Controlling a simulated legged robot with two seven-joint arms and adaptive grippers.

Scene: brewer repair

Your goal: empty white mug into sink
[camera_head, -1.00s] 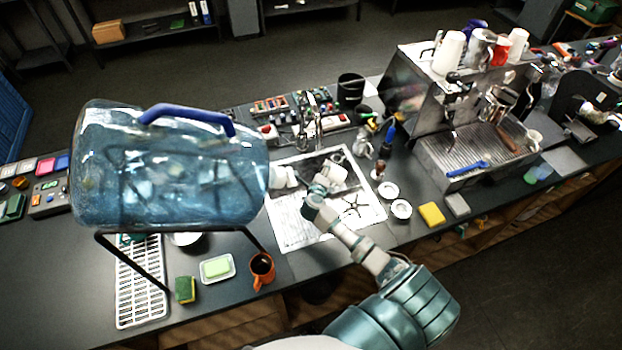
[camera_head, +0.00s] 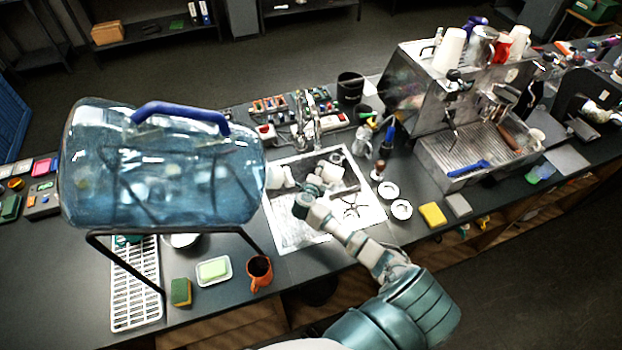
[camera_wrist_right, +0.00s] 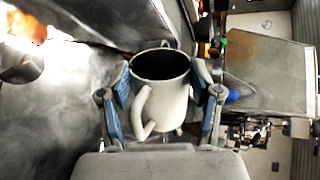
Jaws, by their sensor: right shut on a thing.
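The white mug (camera_wrist_right: 162,98) is between the fingers of my right gripper (camera_wrist_right: 160,90) in the right wrist view. The fingers press on its sides, and its handle faces the camera. Its inside looks dark, and I cannot tell what it holds. In the head view my right gripper (camera_head: 316,188) is over the sink (camera_head: 298,222), with the mug (camera_head: 332,173) small and partly covered by it. I cannot tell the mug's exact tilt or height there. My left gripper is not in view.
A large blue water jug (camera_head: 165,165) on a black stand hides the counter left of the sink. An orange mug (camera_head: 259,272), a soap dish (camera_head: 214,270) and a sponge (camera_head: 181,292) stand in front. An espresso machine (camera_head: 470,145) is to the right. A tap (camera_head: 303,125) stands behind the sink.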

